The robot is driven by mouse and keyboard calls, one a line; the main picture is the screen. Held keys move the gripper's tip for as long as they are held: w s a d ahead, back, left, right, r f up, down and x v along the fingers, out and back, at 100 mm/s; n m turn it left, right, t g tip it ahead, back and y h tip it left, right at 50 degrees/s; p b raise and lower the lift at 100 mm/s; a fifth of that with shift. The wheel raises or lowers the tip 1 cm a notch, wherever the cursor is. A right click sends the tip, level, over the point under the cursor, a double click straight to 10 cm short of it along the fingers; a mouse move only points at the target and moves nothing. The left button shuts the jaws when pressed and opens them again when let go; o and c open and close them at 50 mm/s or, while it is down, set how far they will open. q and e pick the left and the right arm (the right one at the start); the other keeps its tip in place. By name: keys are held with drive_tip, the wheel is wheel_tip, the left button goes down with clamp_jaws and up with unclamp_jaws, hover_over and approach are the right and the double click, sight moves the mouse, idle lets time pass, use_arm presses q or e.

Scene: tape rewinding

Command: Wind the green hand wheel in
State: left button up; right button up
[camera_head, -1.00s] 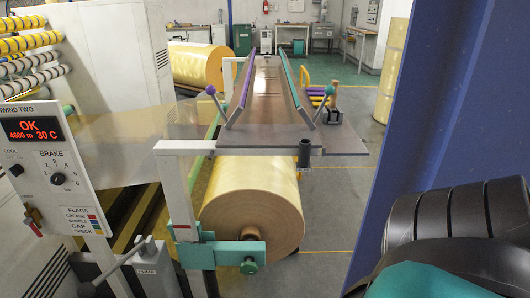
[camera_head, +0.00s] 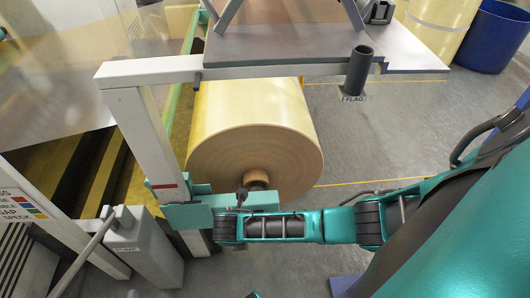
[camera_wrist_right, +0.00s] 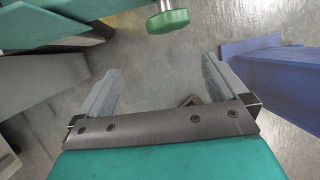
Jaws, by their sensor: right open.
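The green hand wheel (camera_wrist_right: 168,20) is at the top of the right wrist view, on a short metal shaft. My right gripper (camera_wrist_right: 160,68) is open and empty, with its two grey fingers spread. The wheel lies beyond the fingertips, in line with the gap and not between them. In the head view my right arm reaches in from the right to the green bracket (camera_head: 205,212) under the roll and hides the wheel. The fingers cannot be made out there. My left gripper is not in view.
A large yellow film roll (camera_head: 260,135) hangs just above my right arm. A grey table (camera_head: 290,45) with a dark tube holder (camera_head: 357,72) overhangs it. A grey lever box (camera_head: 140,245) stands at left. A blue bin (camera_head: 492,38) is far right. Floor right of the roll is clear.

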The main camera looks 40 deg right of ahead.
drive_tip(key=shift+n+h, duration=0.4)
drive_tip(key=shift+n, duration=0.1)
drive_tip(key=b+x, duration=0.2)
drive_tip(key=x, duration=0.2)
drive_tip(key=d+b+x, duration=0.1)
drive_tip(key=b+x, duration=0.2)
drive_tip(key=x, duration=0.1)
drive_tip(key=b+x, duration=0.2)
drive_tip(key=x, duration=0.3)
drive_tip(key=shift+w+d+r, duration=0.2)
drive_tip(key=shift+d+r, duration=0.05)
drive_tip(key=shift+r, duration=0.1)
drive_tip(key=shift+w+d+f+b, duration=0.15)
drive_tip(key=shift+d+f+b, duration=0.1)
drive_tip(key=shift+f+b, duration=0.1)
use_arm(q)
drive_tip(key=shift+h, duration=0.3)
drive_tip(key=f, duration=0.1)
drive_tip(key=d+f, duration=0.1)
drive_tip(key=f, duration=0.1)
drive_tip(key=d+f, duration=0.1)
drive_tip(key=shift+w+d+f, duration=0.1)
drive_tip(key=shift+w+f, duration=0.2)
use_arm(e)
drive_tip(key=shift+c, duration=0.3)
drive_tip(key=c, duration=0.8)
